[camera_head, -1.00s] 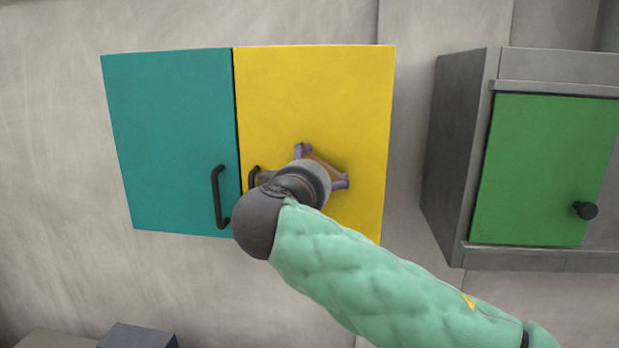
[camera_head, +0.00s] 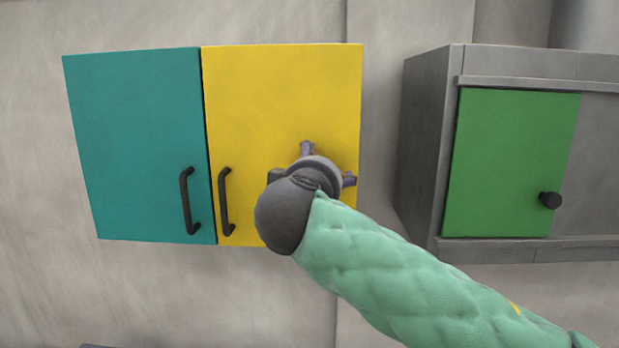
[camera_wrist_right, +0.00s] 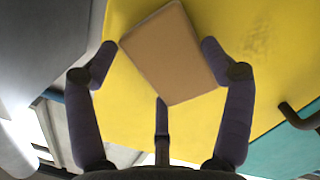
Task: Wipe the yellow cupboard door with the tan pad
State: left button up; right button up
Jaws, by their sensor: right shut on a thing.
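The yellow cupboard door (camera_head: 265,110) is closed beside the teal door, and it fills much of the right wrist view (camera_wrist_right: 245,30). My right gripper (camera_head: 328,165) is in front of the door's right half, its fingers close to the surface. In the right wrist view, my right gripper (camera_wrist_right: 158,65) is shut on the tan pad (camera_wrist_right: 172,55), which lies between its fingers and over the yellow door. My wrist hides the pad in the head view. A faint darker smudge (camera_wrist_right: 262,40) shows on the yellow door in the wrist view. My left gripper is out of view.
The teal door (camera_head: 140,140) with its black handle (camera_head: 189,200) is at the left. The yellow door's black handle (camera_head: 226,202) stands out near its left edge. A grey cabinet (camera_head: 425,150) with a green door (camera_head: 510,165) is at the right, with a wall gap between.

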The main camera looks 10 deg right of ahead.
jog(key=shift+s+d, duration=0.25)
jog(key=shift+d, duration=0.45)
jog(key=b+v, duration=0.1)
jog(key=v, duration=0.2)
jog(key=b+v, duration=0.1)
jog(key=v, duration=0.1)
jog(key=shift+s+d+f+b, duration=0.2)
jog(key=shift+s+b, duration=0.1)
jog(key=shift+s, duration=0.2)
jog(key=shift+b+v, duration=0.5)
jog(key=shift+v, duration=1)
jog(key=shift+d+f, duration=0.1)
jog(key=shift+f, duration=0.15)
